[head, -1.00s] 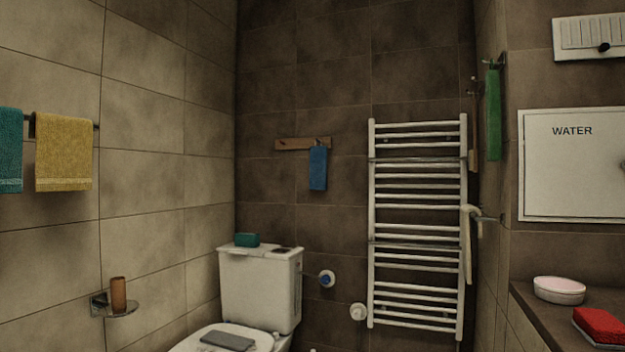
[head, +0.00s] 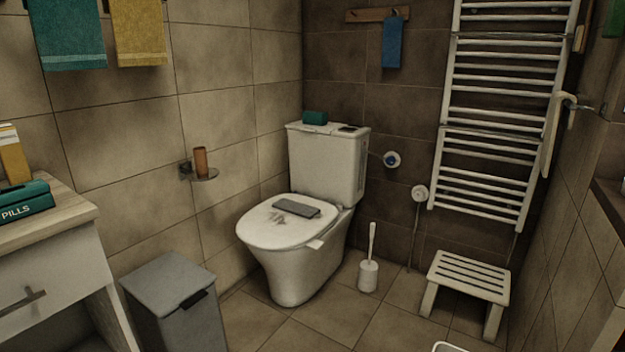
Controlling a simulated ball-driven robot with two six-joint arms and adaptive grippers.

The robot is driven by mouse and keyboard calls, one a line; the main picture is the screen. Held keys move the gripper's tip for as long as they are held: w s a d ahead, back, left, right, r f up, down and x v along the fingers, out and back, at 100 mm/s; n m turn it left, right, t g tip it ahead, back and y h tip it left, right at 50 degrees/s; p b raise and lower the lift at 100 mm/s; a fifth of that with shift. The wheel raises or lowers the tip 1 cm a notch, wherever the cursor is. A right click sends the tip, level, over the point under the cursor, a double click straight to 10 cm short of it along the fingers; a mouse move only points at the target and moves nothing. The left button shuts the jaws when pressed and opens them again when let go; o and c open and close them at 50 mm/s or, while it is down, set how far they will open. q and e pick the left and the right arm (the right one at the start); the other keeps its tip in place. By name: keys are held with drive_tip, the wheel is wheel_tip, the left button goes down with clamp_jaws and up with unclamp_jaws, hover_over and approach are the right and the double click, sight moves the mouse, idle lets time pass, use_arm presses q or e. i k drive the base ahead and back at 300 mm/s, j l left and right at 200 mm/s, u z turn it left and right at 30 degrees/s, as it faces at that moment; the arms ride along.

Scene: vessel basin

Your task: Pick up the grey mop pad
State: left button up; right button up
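A flat grey pad (head: 297,208), which looks like the mop pad, lies on the closed white lid of the toilet (head: 262,229). Dark smudges show on the lid just left of and below the pad. Nothing covers the pad. Neither of my grippers shows in the head view.
A grey bin (head: 172,283) stands left of the toilet, beside a cabinet (head: 48,268) with a teal pills box (head: 24,203). A toilet brush (head: 369,272) and a slatted white stool (head: 468,281) stand to the right.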

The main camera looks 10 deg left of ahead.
sight(294, 207)
drive_tip(key=u, duration=0.25)
drive_tip(key=i+l+u, duration=0.1)
drive_tip(key=i+u, duration=0.35)
drive_tip(key=i+l+u, duration=0.2)
drive_tip(key=u, duration=0.2)
drive_tip(key=i, duration=0.1)
